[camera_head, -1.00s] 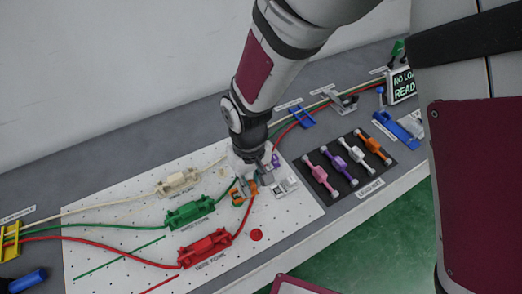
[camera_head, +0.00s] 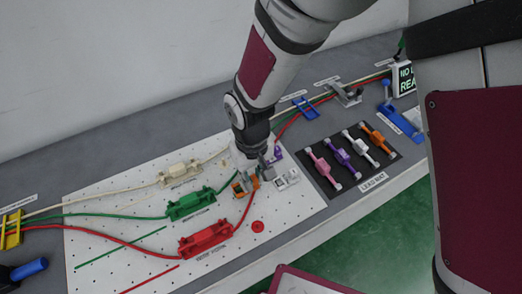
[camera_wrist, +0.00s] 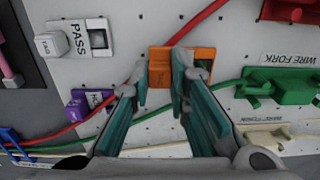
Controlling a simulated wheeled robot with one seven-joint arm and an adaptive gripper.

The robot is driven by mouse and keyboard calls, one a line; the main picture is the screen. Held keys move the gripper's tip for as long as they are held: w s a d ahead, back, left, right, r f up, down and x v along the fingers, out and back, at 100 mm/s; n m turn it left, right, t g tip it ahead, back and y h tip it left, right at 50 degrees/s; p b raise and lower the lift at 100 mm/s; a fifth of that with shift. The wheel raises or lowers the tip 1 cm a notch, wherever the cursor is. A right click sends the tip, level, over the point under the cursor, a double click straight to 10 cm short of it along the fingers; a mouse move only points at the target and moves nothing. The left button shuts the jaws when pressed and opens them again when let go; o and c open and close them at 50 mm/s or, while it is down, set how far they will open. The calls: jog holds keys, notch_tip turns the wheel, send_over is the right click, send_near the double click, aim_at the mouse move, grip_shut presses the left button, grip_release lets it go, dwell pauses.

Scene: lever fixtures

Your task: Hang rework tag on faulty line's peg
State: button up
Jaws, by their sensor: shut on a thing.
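My gripper (camera_head: 262,174) is low over the white pegboard (camera_head: 105,245). In the wrist view its teal fingers (camera_wrist: 163,85) are closed on an orange piece (camera_wrist: 182,54) at the fingertips; the orange also shows in the head view (camera_head: 240,187). I cannot read any marking on it, so I cannot tell for sure that it is the rework tag. White, green and red lines cross the board through a white fork (camera_head: 180,174), a green fork (camera_head: 191,204) and a red fork (camera_head: 205,241). I cannot make out which line is faulty or its peg.
A purple block (camera_wrist: 90,103) and a white holder labelled PASS (camera_wrist: 98,37) stand close to the gripper. A dark lead mat (camera_head: 325,186) with several coloured leads lies to the right. A red disc (camera_head: 258,227) is on the board, near its front edge.

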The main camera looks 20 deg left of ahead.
jog(key=shift+f+b, duration=0.3)
jog(key=shift+f, duration=0.35)
dwell(0.4)
jog(key=o, duration=1.4)
jog(key=shift+c, duration=0.2)
jog(key=shift+r, duration=0.15)
jog(key=shift+r+p, duration=2.2)
jog(key=shift+r, duration=1.2)
